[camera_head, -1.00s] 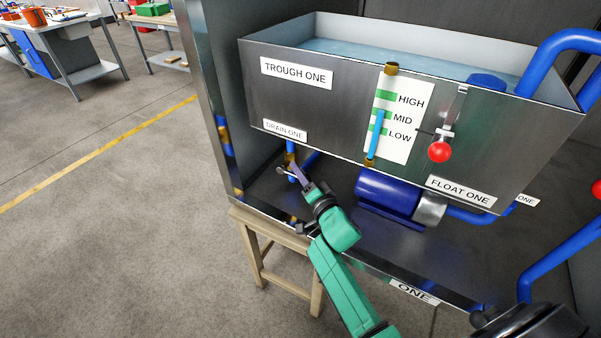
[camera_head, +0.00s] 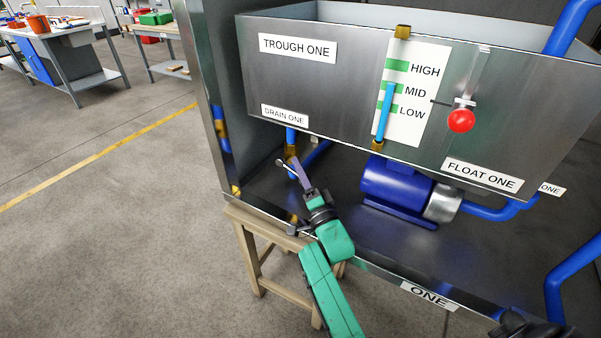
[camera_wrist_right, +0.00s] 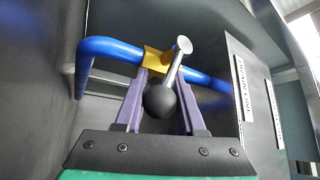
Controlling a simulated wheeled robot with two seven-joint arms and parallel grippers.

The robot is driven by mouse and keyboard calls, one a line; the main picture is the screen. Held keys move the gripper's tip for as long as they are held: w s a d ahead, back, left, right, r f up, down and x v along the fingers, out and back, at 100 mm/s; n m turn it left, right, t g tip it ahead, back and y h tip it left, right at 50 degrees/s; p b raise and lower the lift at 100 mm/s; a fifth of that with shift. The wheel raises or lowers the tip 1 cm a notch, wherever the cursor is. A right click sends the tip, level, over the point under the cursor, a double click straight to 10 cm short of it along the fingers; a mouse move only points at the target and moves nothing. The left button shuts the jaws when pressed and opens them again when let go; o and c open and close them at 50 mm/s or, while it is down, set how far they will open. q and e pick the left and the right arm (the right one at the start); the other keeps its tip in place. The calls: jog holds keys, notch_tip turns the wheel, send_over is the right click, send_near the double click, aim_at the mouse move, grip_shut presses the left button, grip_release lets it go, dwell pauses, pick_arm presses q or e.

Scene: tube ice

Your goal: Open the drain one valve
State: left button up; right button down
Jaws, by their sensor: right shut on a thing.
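The drain one valve has a brass body (camera_head: 290,153) on a blue pipe under the trough's front left corner, below the DRAIN ONE label (camera_head: 285,116). In the right wrist view the brass body (camera_wrist_right: 155,60) carries a silver lever (camera_wrist_right: 175,68) with a black ball knob (camera_wrist_right: 160,100). My right gripper (camera_head: 297,170), with purple fingers, is at the valve from below. In the right wrist view its fingers (camera_wrist_right: 160,103) stand on both sides of the knob, shut on the lever's knob end. My left gripper is not in view.
The steel trough (camera_head: 350,80) hangs above my right gripper. A blue pump (camera_head: 397,186) sits on the shelf to the right. A float with a red ball (camera_head: 461,120) is on the trough front. A wooden stool (camera_head: 258,270) stands in front.

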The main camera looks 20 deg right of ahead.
jog(key=c, duration=0.5)
grip_release()
